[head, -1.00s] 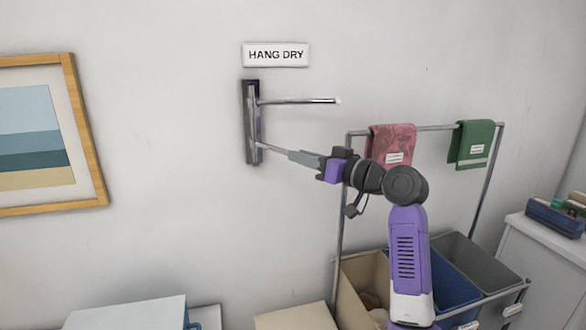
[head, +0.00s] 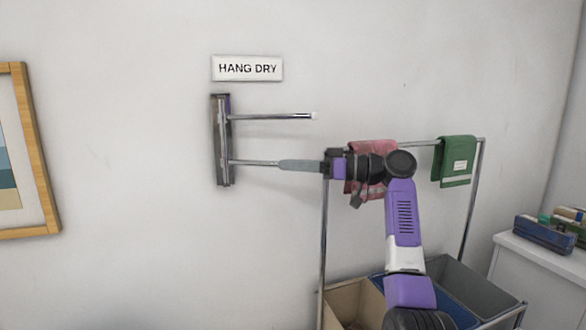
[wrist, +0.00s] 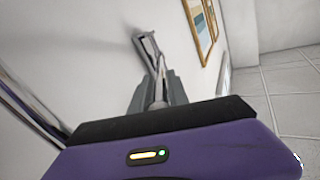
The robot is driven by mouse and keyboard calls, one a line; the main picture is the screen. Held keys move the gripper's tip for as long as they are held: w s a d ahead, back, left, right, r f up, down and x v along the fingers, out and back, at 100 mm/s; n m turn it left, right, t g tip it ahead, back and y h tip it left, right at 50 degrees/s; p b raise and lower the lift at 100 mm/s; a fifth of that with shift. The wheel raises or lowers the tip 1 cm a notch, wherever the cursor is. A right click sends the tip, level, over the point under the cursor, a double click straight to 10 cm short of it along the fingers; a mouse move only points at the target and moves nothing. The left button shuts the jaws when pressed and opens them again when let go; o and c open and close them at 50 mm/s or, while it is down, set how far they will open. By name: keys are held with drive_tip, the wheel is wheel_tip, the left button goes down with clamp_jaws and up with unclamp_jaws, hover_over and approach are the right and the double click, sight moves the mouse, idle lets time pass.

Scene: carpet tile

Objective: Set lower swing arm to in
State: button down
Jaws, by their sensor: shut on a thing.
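The wall bracket (head: 221,140) is a dark upright plate under the HANG DRY sign, with two swing arms. The upper swing arm (head: 272,116) is a thin metal rod with a pale tip, pointing right. The lower swing arm (head: 253,163) is a similar rod pointing right, roughly parallel below it. My gripper (head: 308,166) is shut on the outer end of the lower arm. In the wrist view, the grey fingers (wrist: 158,95) of my gripper close around the rod, which runs to the bracket (wrist: 148,48). The rod's tip is hidden by the gripper.
A metal rail rack (head: 322,245) stands right, close behind my arm, with a pink towel (head: 372,149) and a green towel (head: 456,160). Bins (head: 347,302) sit below. A white cabinet (head: 515,270) is far right. The wall left of the bracket is clear up to a framed picture (head: 32,150).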

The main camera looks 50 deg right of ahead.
drive_tip(key=shift+w+a+f, duration=0.1)
drive_tip(key=c, duration=1.4)
unclamp_jaws()
drive_tip(key=b+v, duration=0.1)
drive_tip(key=v, duration=0.6)
drive_tip(key=shift+s+d, duration=0.25)
drive_tip(key=shift+s, duration=0.1)
